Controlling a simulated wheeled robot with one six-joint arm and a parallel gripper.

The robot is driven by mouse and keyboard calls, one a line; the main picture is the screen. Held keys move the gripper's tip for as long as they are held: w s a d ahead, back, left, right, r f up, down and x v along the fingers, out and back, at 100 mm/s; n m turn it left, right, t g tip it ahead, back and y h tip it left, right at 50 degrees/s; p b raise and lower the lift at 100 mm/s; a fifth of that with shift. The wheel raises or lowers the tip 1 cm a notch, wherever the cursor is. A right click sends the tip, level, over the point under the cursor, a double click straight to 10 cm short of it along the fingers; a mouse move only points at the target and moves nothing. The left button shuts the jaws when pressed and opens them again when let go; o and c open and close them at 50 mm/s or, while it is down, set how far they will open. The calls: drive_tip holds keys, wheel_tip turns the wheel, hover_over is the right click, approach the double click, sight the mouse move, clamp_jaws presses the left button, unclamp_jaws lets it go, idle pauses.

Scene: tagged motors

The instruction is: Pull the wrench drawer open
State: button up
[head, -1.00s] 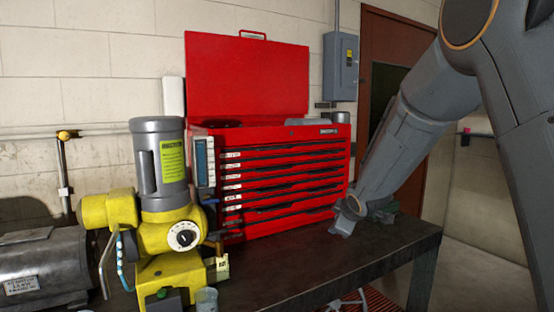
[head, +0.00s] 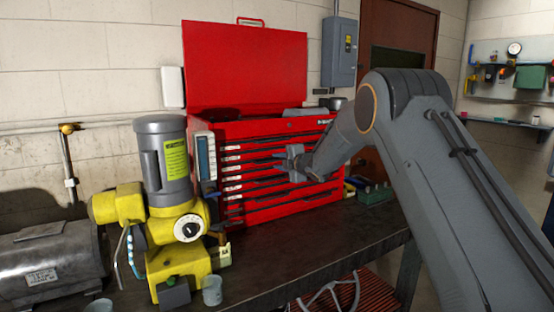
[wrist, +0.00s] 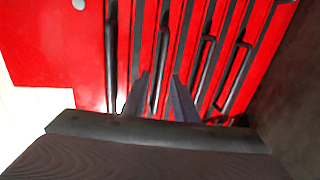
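A red tool chest (head: 262,127) stands on the workbench with its lid up. Its front has several shut drawers, stacked, with dark handle strips and small white labels at the left ends. The labels are too small to read, so I cannot tell which is the wrench drawer. My gripper (head: 292,164) is in front of the middle drawers. In the wrist view, the two fingers of my gripper (wrist: 158,88) are apart and point at the drawer fronts. A dark drawer handle (wrist: 161,65) lies between and beyond the fingertips; I see no clear contact.
A yellow and grey machine (head: 166,190) stands left of the chest, with a grey motor (head: 45,270) farther left. A small clear cup (head: 212,291) is near the bench's front edge. A green box (head: 375,194) sits right of the chest. The bench top (head: 300,250) before the chest is mostly clear.

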drive_tip(key=shift+x, duration=0.8)
clamp_jaws()
idle(1.0)
